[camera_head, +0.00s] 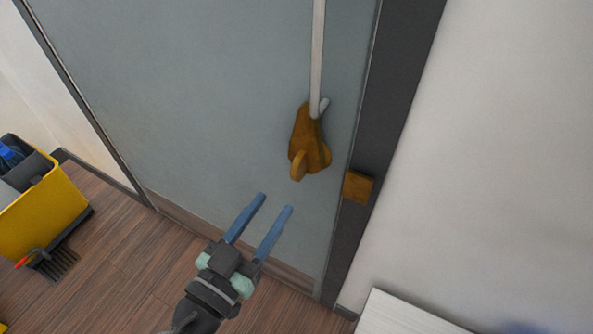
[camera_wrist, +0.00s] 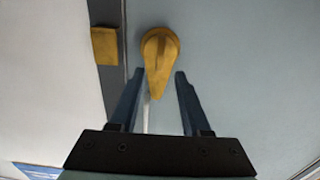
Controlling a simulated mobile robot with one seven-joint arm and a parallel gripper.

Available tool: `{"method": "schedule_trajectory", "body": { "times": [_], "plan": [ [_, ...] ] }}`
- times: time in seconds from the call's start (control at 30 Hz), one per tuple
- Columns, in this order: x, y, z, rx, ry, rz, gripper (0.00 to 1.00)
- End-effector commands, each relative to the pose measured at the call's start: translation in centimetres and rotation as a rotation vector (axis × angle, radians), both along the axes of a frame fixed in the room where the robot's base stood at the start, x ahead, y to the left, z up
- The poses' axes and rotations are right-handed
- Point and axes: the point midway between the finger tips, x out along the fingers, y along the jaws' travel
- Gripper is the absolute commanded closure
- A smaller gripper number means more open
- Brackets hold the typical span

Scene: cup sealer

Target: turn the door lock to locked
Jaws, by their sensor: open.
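The door lock (camera_head: 309,142) is a brass-coloured fitting low on the grey-blue door (camera_head: 220,90), near its right edge. Its thumb-turn (camera_head: 298,166) sticks out at the lower front. In the wrist view the lock (camera_wrist: 159,48) lies ahead, roughly between the fingertips, with its tapered end towards my gripper. My gripper (camera_head: 276,202) is open and empty, below and left of the lock in the head view, its blue fingers pointing up towards it. The fingers, also in the wrist view (camera_wrist: 158,74), appear not to touch the lock.
A brass strike block (camera_head: 357,187) sits on the dark door frame (camera_head: 385,120), right of the lock. A pale vertical bar (camera_head: 317,55) runs up from the lock. A yellow cart (camera_head: 45,205) stands at far left. A white slatted surface (camera_head: 400,315) is at lower right.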

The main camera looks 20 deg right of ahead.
Motion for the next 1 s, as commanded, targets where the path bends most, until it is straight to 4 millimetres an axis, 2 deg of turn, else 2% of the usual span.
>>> {"method": "schedule_trajectory", "body": {
  "times": [0.2,0.4,0.57,0.87,1.0],
  "plan": [
    [3.3,-3.4,0.2,0.001,-0.002,-0.003,0.53],
    [5.5,-5.5,0.1,0.000,-0.001,-0.001,0.53],
    [6.2,-6.3,0.1,0.001,0.001,0.000,0.53],
    [6.3,-6.4,0.0,0.001,0.000,0.001,0.53],
    [6.3,-6.4,0.0,0.001,0.000,0.001,0.78]
  ]
}}
